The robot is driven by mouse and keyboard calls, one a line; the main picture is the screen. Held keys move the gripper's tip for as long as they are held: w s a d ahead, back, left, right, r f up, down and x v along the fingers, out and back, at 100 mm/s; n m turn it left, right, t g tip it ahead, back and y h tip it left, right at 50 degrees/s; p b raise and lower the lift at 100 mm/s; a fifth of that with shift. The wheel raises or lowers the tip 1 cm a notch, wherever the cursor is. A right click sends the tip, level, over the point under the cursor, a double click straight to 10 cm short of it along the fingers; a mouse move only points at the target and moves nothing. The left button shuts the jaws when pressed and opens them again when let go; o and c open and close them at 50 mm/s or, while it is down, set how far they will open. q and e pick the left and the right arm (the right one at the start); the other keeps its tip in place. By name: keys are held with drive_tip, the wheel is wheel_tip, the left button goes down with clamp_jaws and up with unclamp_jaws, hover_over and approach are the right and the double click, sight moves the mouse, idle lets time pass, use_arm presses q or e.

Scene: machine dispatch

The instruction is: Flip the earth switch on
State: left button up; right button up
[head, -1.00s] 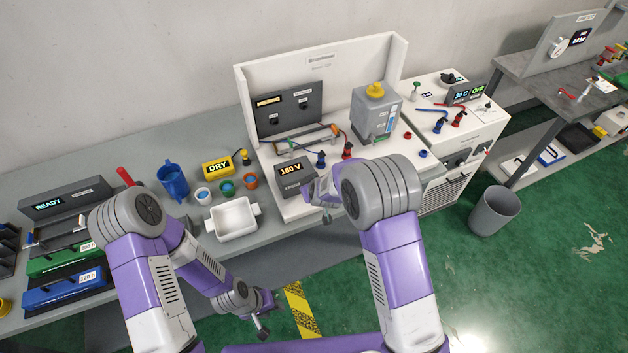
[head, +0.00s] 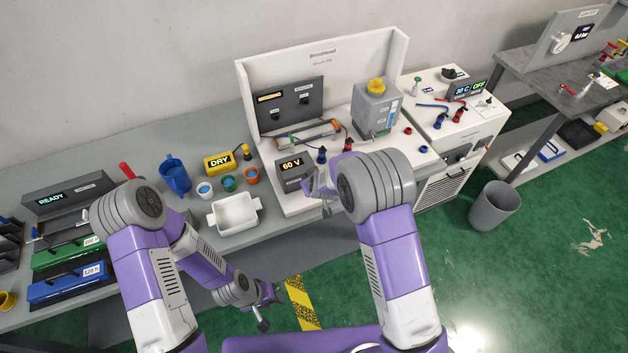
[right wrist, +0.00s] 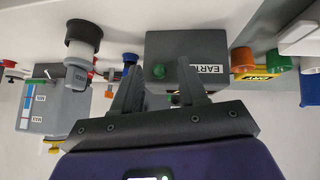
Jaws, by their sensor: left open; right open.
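My right gripper (head: 322,186) is open beside the box's right side. The switch lever cannot be made out. My left gripper (head: 262,314) is open, low in front of the bench.
The white tub (head: 234,213), blue jug (head: 174,176) and yellow DRY box (head: 219,162) stand left of the box. The grey tank with yellow cap (head: 376,106) and red and black plugs stand behind. A grey bin (head: 494,206) is on the floor at right.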

drive_tip(key=v, duration=0.7)
drive_tip(key=shift+s+r, duration=0.15)
drive_tip(key=shift+r, duration=0.15)
drive_tip(key=shift+f, duration=0.1)
